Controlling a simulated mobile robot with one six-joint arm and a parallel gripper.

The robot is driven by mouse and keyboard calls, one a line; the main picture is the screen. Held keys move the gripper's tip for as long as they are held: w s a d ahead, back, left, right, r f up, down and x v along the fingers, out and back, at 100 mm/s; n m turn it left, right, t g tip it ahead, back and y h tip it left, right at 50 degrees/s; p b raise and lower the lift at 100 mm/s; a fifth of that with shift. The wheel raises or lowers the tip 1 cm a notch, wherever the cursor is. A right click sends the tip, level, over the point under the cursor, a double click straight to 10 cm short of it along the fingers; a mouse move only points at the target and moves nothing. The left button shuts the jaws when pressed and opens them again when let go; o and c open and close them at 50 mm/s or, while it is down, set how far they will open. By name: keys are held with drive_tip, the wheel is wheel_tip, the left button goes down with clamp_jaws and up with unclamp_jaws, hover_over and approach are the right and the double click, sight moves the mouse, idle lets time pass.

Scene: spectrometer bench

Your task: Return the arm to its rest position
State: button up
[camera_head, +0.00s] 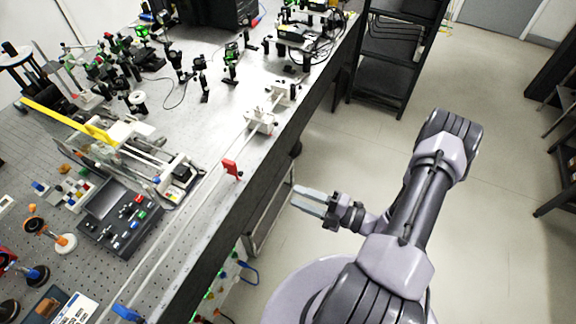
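My arm (411,210) extends up from my base at the lower right, bends at the elbow and folds back toward the bench. My gripper (296,197) is over the floor, just off the right edge of the optical bench (215,190). Its pale flat fingers point left toward the bench side and appear clear of it. I see nothing held between them.
The bench carries many optical mounts, a rail with a red clamp (231,169), and a dark control box (119,216). A black shelf rack (385,75) stands at the back. Another dark rack (562,150) is at the far right. The floor (505,215) right of my arm is clear.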

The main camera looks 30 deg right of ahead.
drive_tip(key=s+a+r+n+g+b, duration=0.25)
drive_tip(key=a+r+n+g, duration=0.4)
drive_tip(key=n, duration=0.65)
drive_tip(key=s+a+r+n+g+b, duration=0.1)
drive_tip(key=a+r+n+g+b, duration=0.2)
drive_tip(key=a+r+n+g, duration=0.7)
drive_tip(key=s+r+n+t+h+b, duration=0.2)
drive_tip(key=s+n+t+h, duration=0.1)
drive_tip(key=n, duration=0.8)
drive_tip(key=s+d+r+n+t+h+b, duration=0.1)
drive_tip(key=s+r+n+t+h+b, duration=0.1)
drive_tip(key=n, duration=1)
drive_tip(key=s+t+h+b, duration=0.1)
drive_tip(key=t+h, duration=0.1)
drive_tip(key=h, duration=0.1)
drive_tip(key=shift+s+d+r+t+h, duration=0.15)
drive_tip(key=shift+s+d+t+h, duration=0.1)
drive_tip(key=shift+t+h, duration=0.1)
